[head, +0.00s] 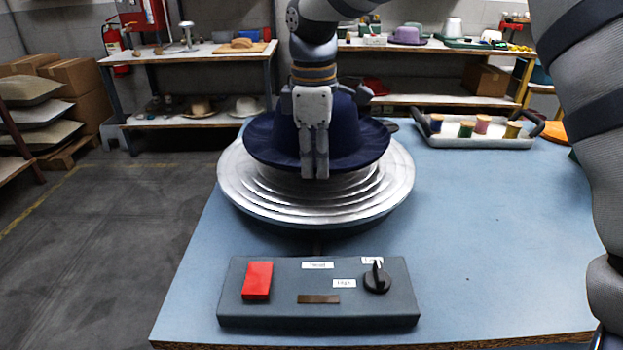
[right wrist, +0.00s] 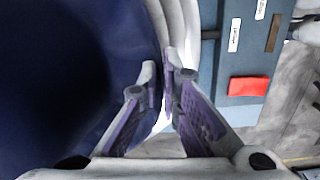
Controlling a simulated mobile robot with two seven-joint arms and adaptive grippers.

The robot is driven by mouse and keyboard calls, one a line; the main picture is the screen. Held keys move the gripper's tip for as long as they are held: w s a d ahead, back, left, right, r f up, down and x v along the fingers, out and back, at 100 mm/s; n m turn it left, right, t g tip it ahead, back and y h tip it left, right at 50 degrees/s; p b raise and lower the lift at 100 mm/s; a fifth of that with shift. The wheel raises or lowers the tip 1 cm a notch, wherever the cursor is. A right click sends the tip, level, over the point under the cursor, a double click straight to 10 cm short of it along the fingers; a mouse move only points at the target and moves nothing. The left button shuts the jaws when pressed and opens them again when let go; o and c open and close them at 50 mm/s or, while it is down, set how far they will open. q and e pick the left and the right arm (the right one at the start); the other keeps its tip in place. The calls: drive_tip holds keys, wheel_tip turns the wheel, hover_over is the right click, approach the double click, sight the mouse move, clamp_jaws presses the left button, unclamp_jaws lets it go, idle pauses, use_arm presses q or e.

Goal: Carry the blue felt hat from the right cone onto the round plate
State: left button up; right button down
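The blue felt hat (head: 358,143) is over the round silver plate (head: 240,190) in the head view, with its brim roughly level. The plate's stepped rings show below the brim. Whether the hat touches the plate, I cannot tell. My right gripper (head: 315,172) points down at the hat's near side, in front of crown and brim. In the right wrist view the hat (right wrist: 60,80) fills the left side, and the fingertips (right wrist: 165,80) are close together at the brim's edge, seemingly pinching it. My left gripper is out of view. I see no cone.
A grey control box (head: 320,316) with a red switch (head: 257,281) and a black knob (head: 377,278) stands in front of the plate. A tray (head: 480,141) of thread spools is at the back right. The blue table is clear right of the plate.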

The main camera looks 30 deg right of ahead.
sight(315, 198)
drive_tip(key=shift+w+d+f, duration=0.35)
drive_tip(key=shift+w+f, duration=0.2)
drive_tip(key=shift+f, duration=0.25)
wheel_tip(315, 198, down, 3)
drive_tip(key=shift+w+d+f, duration=0.15)
drive_tip(key=c, duration=1.8)
unclamp_jaws()
drive_tip(key=shift+f, duration=0.1)
wheel_tip(315, 198, up, 12)
drive_tip(key=shift+a, duration=0.2)
